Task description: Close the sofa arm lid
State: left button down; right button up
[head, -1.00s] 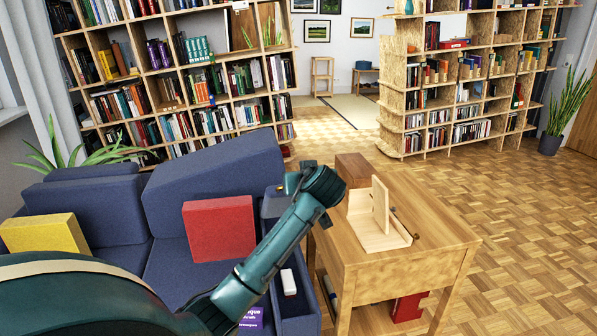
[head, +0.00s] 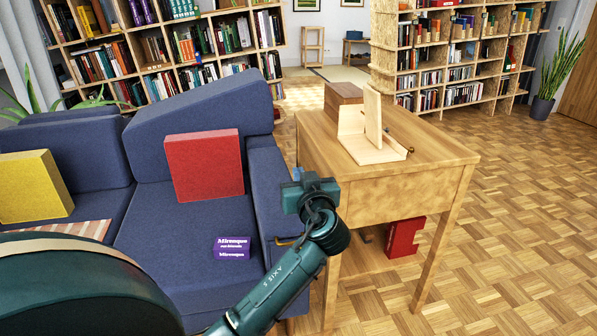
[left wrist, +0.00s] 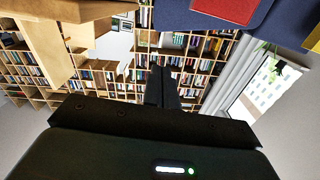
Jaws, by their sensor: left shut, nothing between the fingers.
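The blue sofa (head: 180,215) stands at the left in the head view. Its right arm (head: 267,190) runs along the seat beside the wooden table. My left gripper (head: 311,187) is beside this arm in the picture, overlapping its right edge. The gripper is shut and empty; its closed fingers also show in the left wrist view (left wrist: 158,86). A small brass-coloured piece (head: 286,241) shows low on the arm. My gripper and forearm hide part of the arm, and I cannot tell the lid's angle or whether I touch it. My right gripper is out of view.
A wooden table (head: 440,150) stands close right of the sofa arm, with a wooden stand (head: 374,120) on it. The parquet floor (head: 510,230) at right is clear.

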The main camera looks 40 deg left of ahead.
pick_arm(q)
notch_tip(320, 180, down, 13)
jog(key=s+d+b, duration=0.1)
jog(key=d+b, duration=0.1)
jog(key=b, duration=0.8)
jog(key=shift+s+f, duration=0.2)
jog(key=shift+s, duration=0.2)
pick_arm(e)
jog(key=shift+w+a+r+n+t+y, duration=0.15)
jog(key=shift+a+r+n+t+y, duration=0.3)
jog(key=shift+t+y, duration=0.55)
jog(key=shift+w+a+r+n+t+y, duration=0.1)
jog(key=shift+a+r+n+t+y, duration=0.15)
jog(key=shift+a+r+t+y, duration=0.7)
pick_arm(q)
jog(key=shift+d, duration=0.1)
pick_arm(e)
jog(key=shift+d+f+g+y, duration=0.25)
jog(key=shift+d+f+y, duration=0.1)
jog(key=shift+d, duration=0.1)
pick_arm(q)
notch_tip(320, 180, up, 10)
jog(key=p, duration=0.7)
pick_arm(e)
jog(key=shift+s+d+f+g+h, duration=0.25)
jog(key=shift+f+g+h, duration=0.1)
jog(key=shift+f+h, duration=0.2)
jog(key=shift+s+d+f+g+h, duration=0.1)
jog(key=shift+s+f+g+h, duration=0.25)
jog(key=shift+h, duration=0.3)
